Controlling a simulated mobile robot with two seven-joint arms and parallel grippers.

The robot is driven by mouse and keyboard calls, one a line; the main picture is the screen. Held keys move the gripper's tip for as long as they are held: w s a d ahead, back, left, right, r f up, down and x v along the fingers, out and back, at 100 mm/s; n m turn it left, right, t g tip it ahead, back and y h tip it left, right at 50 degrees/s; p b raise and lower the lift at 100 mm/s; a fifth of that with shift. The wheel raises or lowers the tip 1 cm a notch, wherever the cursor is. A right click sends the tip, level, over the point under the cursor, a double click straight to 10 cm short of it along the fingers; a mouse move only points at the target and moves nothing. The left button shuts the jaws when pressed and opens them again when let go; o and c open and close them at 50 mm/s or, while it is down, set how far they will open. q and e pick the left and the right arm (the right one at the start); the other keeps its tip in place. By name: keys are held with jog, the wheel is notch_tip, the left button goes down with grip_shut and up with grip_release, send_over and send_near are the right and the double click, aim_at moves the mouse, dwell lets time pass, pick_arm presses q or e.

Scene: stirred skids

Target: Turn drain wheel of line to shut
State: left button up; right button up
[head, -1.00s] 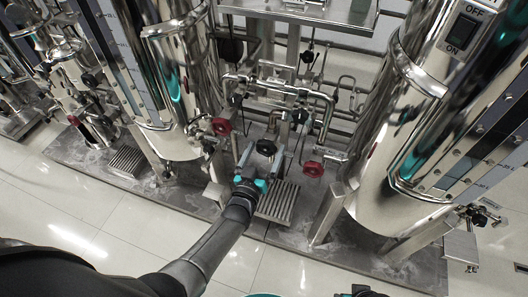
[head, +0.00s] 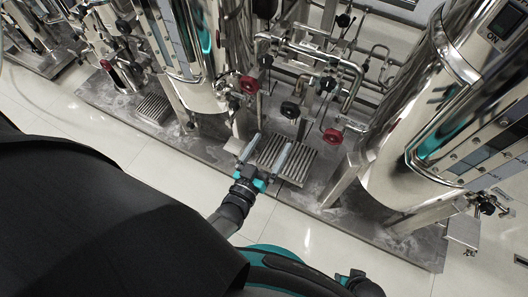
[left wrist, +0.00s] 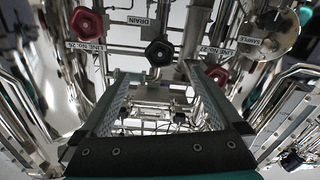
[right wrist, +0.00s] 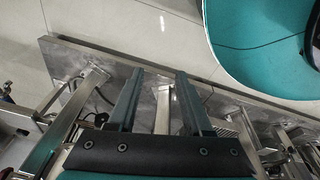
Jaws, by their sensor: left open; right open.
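The black drain wheel (head: 290,110) sits between two red wheels, one at left (head: 249,85) and one at right (head: 333,136). In the left wrist view the black wheel (left wrist: 159,53) is beside a DRAIN label (left wrist: 140,21). My left gripper (head: 274,140) is open and empty, its fingers pointing toward the pipework. In the head view its tips lie below the black wheel, apart from it. In the left wrist view the wheel shows between and beyond the tips (left wrist: 155,70). My right gripper (right wrist: 160,74) is open and empty, over the skid's edge and floor.
Shiny tanks stand left (head: 190,65) and right (head: 440,100) of the pipework. A slotted grate (head: 285,160) lies on the skid base under the left fingers. Other black wheels (head: 267,60) sit behind. The tiled floor (head: 150,170) in front is clear.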

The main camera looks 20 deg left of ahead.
pick_arm(q)
jog(key=s, duration=0.3)
jog(key=shift+s, duration=0.15)
pick_arm(e)
jog(key=shift+s+d+f, duration=0.35)
jog(key=shift+s, duration=0.15)
pick_arm(q)
jog(key=s+f+m+g+p, duration=0.3)
jog(key=s+f+g+p, duration=0.3)
jog(key=s+g+p, duration=0.45)
jog(key=s+a+g+p, duration=0.2)
jog(key=s+p, duration=0.3)
jog(key=s, duration=0.4)
jog(key=s+a+m+g+p, duration=0.1)
jog(key=s+g+p, duration=0.3)
jog(key=s, duration=0.5)
jog(key=shift+a+r+p, duration=0.35)
jog(key=shift+p, duration=0.4)
pick_arm(e)
jog(key=s+r+g, duration=0.1)
jog(key=s+r, duration=1)
jog(key=r, duration=0.4)
jog(key=shift+s+a, duration=0.4)
jog(key=shift+a, duration=0.05)
jog(key=shift+r, duration=0.1)
